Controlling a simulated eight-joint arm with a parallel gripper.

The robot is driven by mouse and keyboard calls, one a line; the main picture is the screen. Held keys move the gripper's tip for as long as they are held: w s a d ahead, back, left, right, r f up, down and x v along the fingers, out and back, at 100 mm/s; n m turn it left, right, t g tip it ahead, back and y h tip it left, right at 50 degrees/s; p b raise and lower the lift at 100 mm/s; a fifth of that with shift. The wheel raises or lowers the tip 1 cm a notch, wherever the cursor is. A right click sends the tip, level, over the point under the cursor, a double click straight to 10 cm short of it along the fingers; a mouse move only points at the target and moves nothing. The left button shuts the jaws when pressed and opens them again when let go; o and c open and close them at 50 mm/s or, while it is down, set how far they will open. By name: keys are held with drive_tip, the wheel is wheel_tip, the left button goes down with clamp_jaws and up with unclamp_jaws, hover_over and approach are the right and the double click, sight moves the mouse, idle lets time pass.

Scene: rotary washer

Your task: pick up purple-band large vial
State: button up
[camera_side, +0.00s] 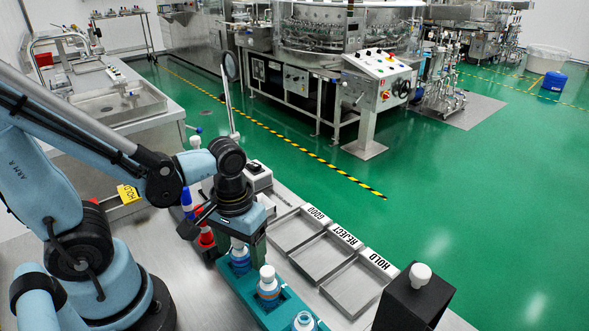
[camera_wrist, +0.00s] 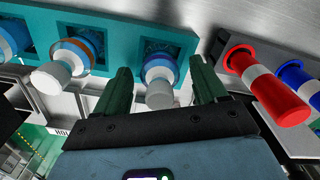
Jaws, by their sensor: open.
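A white-capped vial with a blue-purple band (camera_wrist: 160,72) stands in the end slot of the teal rack (camera_wrist: 185,40). In the wrist view it is between the two dark green fingers of my gripper (camera_wrist: 160,66), which are apart with a gap on each side. In the side view my gripper (camera_side: 240,240) points down over the same vial (camera_side: 240,262), and the fingers hide its upper part. A second white-capped vial with blue and orange bands (camera_side: 268,286) stands in the middle slot, and a third vial (camera_side: 304,322) is cut by the frame edge.
A red cylinder (camera_wrist: 275,90) and a blue one stand in a grey holder beside the rack. Three trays marked GOOD (camera_side: 298,229), REJECT (camera_side: 325,255) and HOLD (camera_side: 352,289) lie empty to the right. A black block (camera_side: 411,303) with a white knob stands at the front right.

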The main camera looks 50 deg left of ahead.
drive_tip(key=shift+f, duration=0.4)
drive_tip(key=c, duration=1.1)
drive_tip(key=shift+c, duration=0.2)
drive_tip(key=shift+r, duration=0.2)
